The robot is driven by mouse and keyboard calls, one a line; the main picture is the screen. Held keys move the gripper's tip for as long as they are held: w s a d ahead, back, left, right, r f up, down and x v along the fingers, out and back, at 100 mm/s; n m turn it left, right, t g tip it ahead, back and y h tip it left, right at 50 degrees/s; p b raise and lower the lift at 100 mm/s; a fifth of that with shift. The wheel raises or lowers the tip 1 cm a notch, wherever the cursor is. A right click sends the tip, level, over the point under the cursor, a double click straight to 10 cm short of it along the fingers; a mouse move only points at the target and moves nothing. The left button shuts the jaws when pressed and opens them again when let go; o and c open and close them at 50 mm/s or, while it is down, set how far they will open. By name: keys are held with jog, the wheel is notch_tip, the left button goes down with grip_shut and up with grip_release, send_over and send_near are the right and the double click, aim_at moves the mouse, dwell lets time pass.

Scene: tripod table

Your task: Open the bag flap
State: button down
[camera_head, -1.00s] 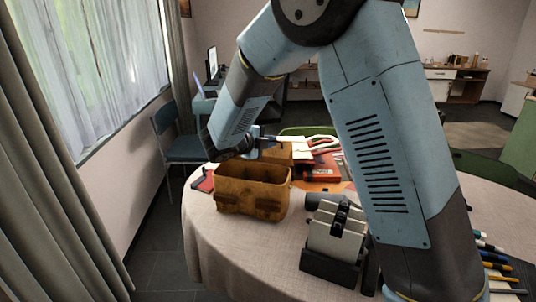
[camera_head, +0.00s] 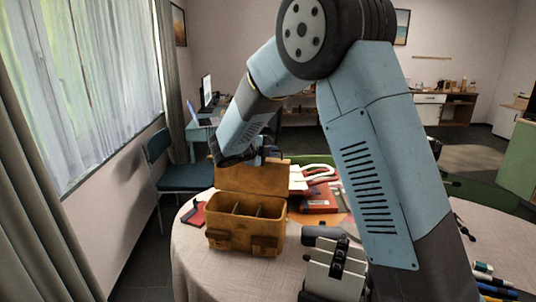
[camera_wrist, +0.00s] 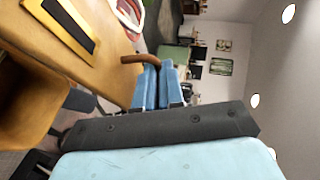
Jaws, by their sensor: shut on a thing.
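The brown leather bag (camera_head: 232,243) stands on the round table, its top open and dividers showing inside. Its flap (camera_head: 240,178) stands up behind the opening, at the bag's back edge. My gripper (camera_head: 264,156) is at the top edge of the flap, partly hidden by my own arm. In the wrist view, my gripper's blue fingers (camera_wrist: 157,84) are closed together, with a curved brown strip (camera_wrist: 140,59) at their tips. The tan leather of the flap (camera_wrist: 105,68) fills the left side there. The exact grip on the flap is hard to make out.
A red box (camera_head: 318,202) and a red-and-white curved object (camera_head: 318,170) lie behind the bag to the right. A holder with pale plates (camera_head: 333,270) stands at the right front. A red item (camera_head: 193,214) lies left. The tablecloth (camera_head: 215,275) in front is clear.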

jog(key=shift+w+d+r, duration=0.1)
jog(key=shift+w+d, duration=0.05)
jog(key=c, duration=1.3)
grip_release()
jog(key=shift+o, duration=0.2)
jog(key=v, duration=1.3)
jog(key=shift+s+a, duration=0.2)
jog(key=shift+s, duration=0.1)
